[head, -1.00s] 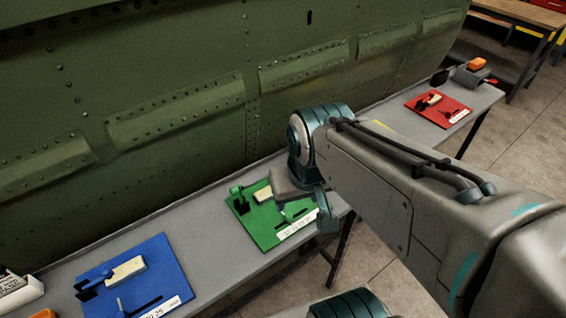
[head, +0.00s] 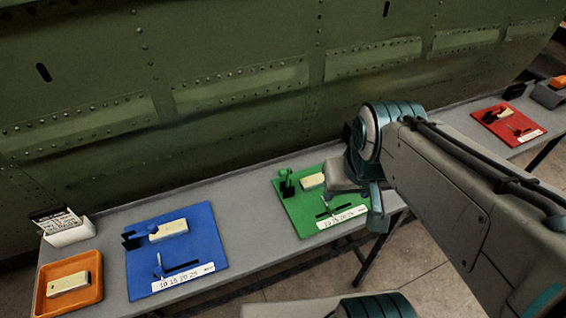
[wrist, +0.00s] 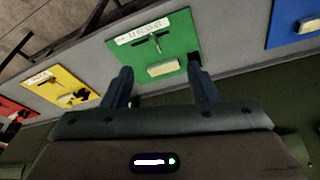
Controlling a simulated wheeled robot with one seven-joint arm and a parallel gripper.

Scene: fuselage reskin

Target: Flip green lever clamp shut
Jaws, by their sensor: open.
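The green board (head: 300,213) lies on the grey bench. At its far left corner is the green lever clamp (head: 287,182), its green lever standing up from a dark base. A cream block (head: 312,181) sits beside the clamp, and a second green lever with a dark slot (head: 340,209) is nearer the label. In the wrist view my gripper (wrist: 161,78) is open and empty, its dark fingers over the far edge of the green board (wrist: 180,33). The cream block (wrist: 163,68) shows between the fingers; a dark clamp part (wrist: 194,60) is partly hidden by the right finger.
A blue board (head: 211,250) and an orange tray (head: 96,270) lie to the left, a red board (head: 520,123) far right. A yellow board (wrist: 62,85) shows in the wrist view. The green fuselage panel (head: 230,90) rises behind the bench.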

